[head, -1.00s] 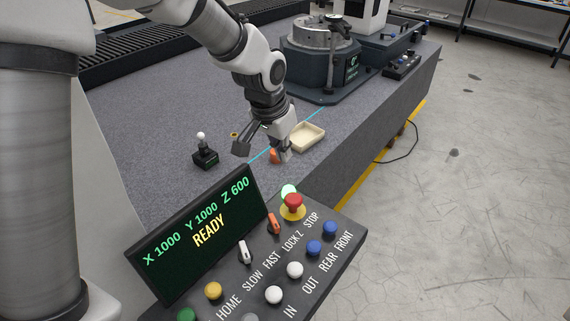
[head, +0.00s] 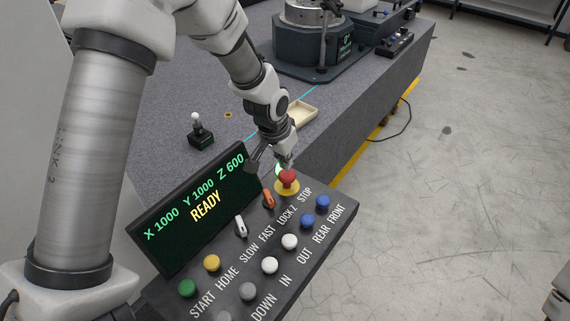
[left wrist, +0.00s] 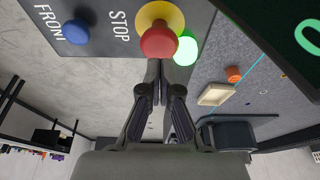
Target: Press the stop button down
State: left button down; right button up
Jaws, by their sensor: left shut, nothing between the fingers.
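The stop button (head: 288,178) is a red mushroom cap on a yellow ring at the far corner of the control panel (head: 330,232). It stands raised above its ring. In the left wrist view the stop button (left wrist: 159,43) is straight beyond my fingertips. My left gripper (head: 285,163) is shut and empty, its tips at or just above the cap; I cannot tell whether they touch. The left gripper (left wrist: 157,62) also shows in the left wrist view. A lit green lamp (left wrist: 186,50) sits beside the button, partly hidden in the head view. My right gripper is not in view.
The screen (head: 195,208) reads READY and stands left of the button. An orange switch (head: 268,199), a white switch (head: 240,226) and blue buttons (head: 322,201) are nearby. A cream tray (head: 300,115) and a small joystick (head: 200,133) lie on the granite bed.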

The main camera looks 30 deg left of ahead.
pick_arm(q)
notch_tip(320, 180, down, 2)
dwell(0.4)
